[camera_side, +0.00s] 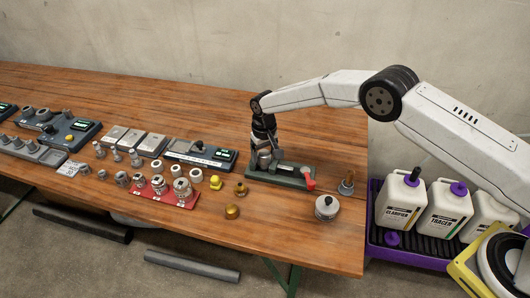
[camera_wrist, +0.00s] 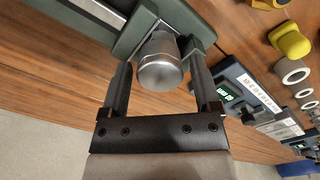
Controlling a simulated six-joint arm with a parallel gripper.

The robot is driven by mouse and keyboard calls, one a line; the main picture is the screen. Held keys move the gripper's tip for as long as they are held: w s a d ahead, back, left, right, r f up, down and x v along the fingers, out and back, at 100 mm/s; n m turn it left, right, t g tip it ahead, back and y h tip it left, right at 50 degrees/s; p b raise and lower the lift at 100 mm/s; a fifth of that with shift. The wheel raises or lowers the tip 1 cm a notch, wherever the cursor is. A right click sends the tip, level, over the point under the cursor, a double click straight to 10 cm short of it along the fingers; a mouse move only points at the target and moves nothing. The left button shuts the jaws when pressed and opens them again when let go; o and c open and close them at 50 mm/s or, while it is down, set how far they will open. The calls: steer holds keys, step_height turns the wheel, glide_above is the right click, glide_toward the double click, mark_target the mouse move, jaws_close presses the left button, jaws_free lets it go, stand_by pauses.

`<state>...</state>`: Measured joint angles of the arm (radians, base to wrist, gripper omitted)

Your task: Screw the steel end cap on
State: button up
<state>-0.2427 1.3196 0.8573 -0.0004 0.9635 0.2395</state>
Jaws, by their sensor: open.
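A rounded steel cap-like piece (camera_wrist: 160,66) stands at the green vise (camera_wrist: 200,22) in the wrist view. It lies between the two fingers of my gripper (camera_wrist: 161,75), with a gap on each side. The fingers are open and hold nothing. In the side view my gripper (camera_side: 264,153) points down over the left end of the green vise (camera_side: 290,176), which has a red handle (camera_side: 309,178). The joint under the steel piece is hidden, so I cannot tell how it is seated.
A red tray (camera_side: 163,193) with metal fittings, a yellow part (camera_side: 215,182) and brass parts (camera_side: 232,211) lie left of the vise. A round steel pot (camera_side: 327,208) stands right. A purple crate (camera_side: 410,250) with white jugs is beyond the table's right edge. Bare wood lies in front.

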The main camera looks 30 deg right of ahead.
steer(key=n, duration=0.6)
stand_by(0.4)
stand_by(0.8)
jaws_close()
steer(key=shift+m, duration=0.3)
steer(key=m, duration=0.3)
steer(key=shift+m, duration=1.3)
